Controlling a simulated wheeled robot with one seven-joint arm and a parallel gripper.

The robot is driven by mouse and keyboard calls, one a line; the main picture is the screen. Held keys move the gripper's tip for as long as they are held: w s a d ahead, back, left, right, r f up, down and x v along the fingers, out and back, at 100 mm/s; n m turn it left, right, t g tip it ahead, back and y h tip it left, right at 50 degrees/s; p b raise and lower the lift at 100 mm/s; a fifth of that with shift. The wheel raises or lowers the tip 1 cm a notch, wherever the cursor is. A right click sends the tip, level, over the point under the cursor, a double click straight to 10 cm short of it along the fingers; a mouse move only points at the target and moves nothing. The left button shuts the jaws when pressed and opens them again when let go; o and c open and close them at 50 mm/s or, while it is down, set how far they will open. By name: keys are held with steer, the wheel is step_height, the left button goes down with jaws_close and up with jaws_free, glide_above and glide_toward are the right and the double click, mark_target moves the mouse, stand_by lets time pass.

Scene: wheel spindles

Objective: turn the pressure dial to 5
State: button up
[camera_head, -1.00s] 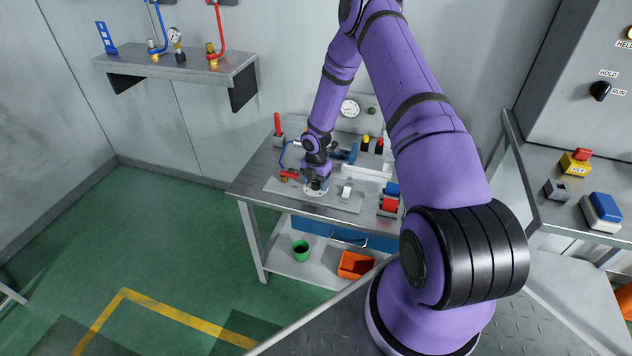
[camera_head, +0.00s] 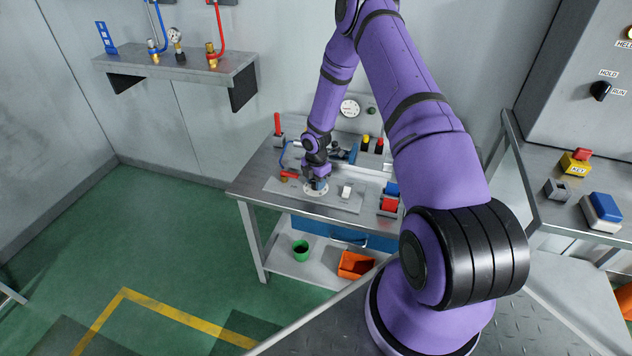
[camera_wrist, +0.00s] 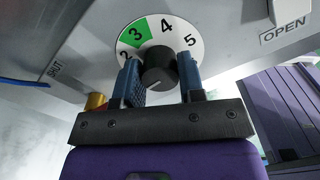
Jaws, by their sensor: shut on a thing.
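The pressure dial is a round white plate (camera_wrist: 182,50) numbered 2 to 5 in the wrist view, with a green sector at 3. Its black knob (camera_wrist: 158,68) stands in the middle and carries a short pale mark. I cannot tell surely which number the knob points at. My gripper (camera_wrist: 160,73) has one blue finger on each side of the knob and is shut on it. In the head view my gripper (camera_head: 319,184) is over the white dial plate (camera_head: 315,192) on the bench, hiding most of the knob.
The dial panel has SHUT and OPEN labels (camera_wrist: 285,30). A brass fitting (camera_wrist: 95,101) is close to the left finger. A gauge (camera_head: 349,108) is behind.

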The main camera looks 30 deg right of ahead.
steer(key=m, duration=0.5)
steer(key=shift+m, duration=0.3)
steer(key=m, duration=0.4)
steer(key=shift+m, duration=0.3)
steer(key=m, duration=0.4)
steer(key=shift+m, duration=0.3)
steer(key=m, duration=1.3)
steer(key=shift+m, duration=0.3)
steer(key=m, duration=0.4)
steer(key=shift+m, duration=2.4)
